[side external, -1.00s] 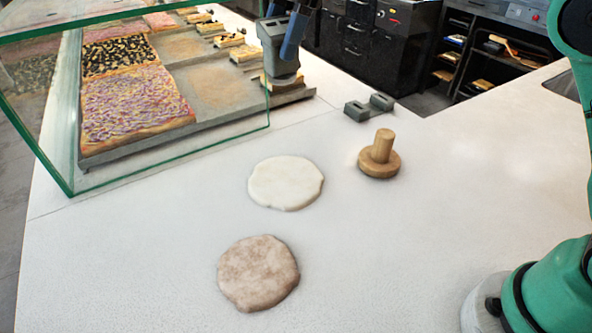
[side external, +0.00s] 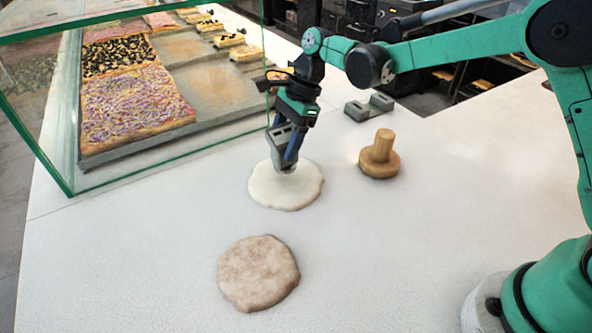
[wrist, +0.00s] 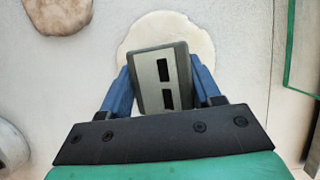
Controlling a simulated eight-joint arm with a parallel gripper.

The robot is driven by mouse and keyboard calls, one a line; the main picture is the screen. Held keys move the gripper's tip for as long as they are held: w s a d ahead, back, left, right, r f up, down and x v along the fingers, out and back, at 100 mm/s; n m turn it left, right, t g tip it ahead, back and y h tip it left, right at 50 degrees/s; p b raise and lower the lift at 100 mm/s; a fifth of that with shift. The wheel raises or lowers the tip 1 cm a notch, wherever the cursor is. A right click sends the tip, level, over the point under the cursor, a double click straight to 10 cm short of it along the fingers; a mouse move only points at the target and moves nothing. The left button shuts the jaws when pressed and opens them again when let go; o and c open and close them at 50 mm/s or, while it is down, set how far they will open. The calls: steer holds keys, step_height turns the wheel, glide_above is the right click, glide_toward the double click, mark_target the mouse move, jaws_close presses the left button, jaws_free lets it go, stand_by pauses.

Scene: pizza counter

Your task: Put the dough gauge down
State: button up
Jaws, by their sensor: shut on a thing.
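In the wrist view the gauge (wrist: 150,72) sits between the fingers (wrist: 162,85), slightly tilted. Its lower end is over the pale round dough (side external: 286,190), which also shows behind it in the wrist view (wrist: 200,38). I cannot tell whether the gauge touches the dough. A grey stand with two raised ends (side external: 368,107) is empty on the counter, to the right and further back.
A wooden press with an upright handle (side external: 380,160) stands right of the pale dough. A browner dough round (side external: 258,273) lies in front. A glass case (side external: 165,165) with pizza trays is at the left. The front right counter (side external: 400,250) is clear.

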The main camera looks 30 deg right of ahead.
steer(key=shift+f, duration=1.25)
steer(key=shift+f, duration=0.1)
steer(key=o, duration=1.3)
steer(key=v, duration=1.1)
steer(key=shift+s+d+f+n+t+h, duration=0.2)
steer(key=shift+s+d+n+t+h, duration=0.8)
steer(key=shift+s+n, duration=1.8)
steer(key=shift+s+d+f+n+t+h, duration=0.15)
steer(key=shift+s+d+n+t+h, duration=0.3)
steer(key=shift+s+d+n+t, duration=1.6)
steer(key=shift+s+d+f+n+t+h, duration=0.2)
steer(key=shift+s+d+n+t+h, duration=0.35)
steer(key=shift+s+n, duration=2.95)
